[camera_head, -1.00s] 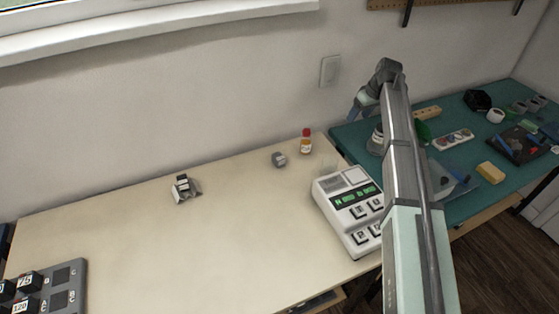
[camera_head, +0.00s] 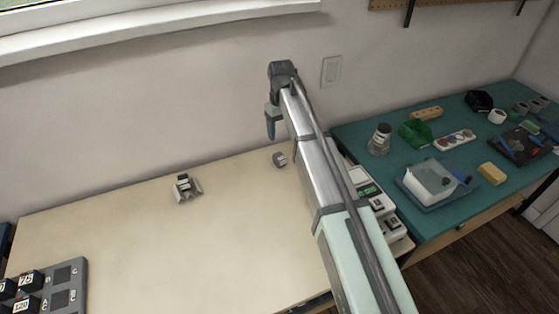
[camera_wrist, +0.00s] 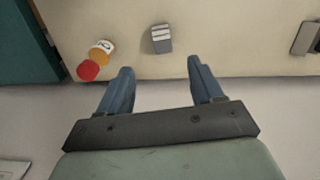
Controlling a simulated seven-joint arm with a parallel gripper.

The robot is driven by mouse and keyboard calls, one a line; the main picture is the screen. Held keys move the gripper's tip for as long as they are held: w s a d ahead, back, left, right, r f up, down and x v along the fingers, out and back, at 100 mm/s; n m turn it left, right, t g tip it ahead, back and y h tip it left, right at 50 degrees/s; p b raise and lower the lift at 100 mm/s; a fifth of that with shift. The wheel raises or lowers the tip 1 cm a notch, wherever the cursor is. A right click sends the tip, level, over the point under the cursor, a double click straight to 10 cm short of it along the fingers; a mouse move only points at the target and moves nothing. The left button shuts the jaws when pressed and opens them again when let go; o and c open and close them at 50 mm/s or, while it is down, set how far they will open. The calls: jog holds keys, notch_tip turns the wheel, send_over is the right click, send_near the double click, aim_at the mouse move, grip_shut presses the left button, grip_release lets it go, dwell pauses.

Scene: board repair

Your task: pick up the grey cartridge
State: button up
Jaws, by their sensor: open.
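The grey cartridge, a small grey block (camera_head: 280,160), lies on the cream table near the wall. In the wrist view the grey block (camera_wrist: 162,39) shows light stripes on one face and lies just beyond the gap between the fingers. My gripper (camera_wrist: 158,68) is open and empty, its two blue fingers apart. In the head view my gripper (camera_head: 271,127) hangs above the back of the table, a little left of the block, and is clear of it.
A grey metal holder (camera_head: 187,188) sits further left on the table. A white keypad device (camera_head: 385,210) is partly hidden by my arm. The table's middle is clear.

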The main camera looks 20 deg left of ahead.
send_over(279, 156)
jog(key=f, duration=0.7)
jog(key=shift+d+f, duration=0.3)
jog(key=shift+a+f, duration=0.15)
jog(key=shift+f, duration=1.2)
jog(key=shift+a+f, duration=0.1)
jog(key=shift+f, duration=1.2)
jog(key=c, duration=1.1)
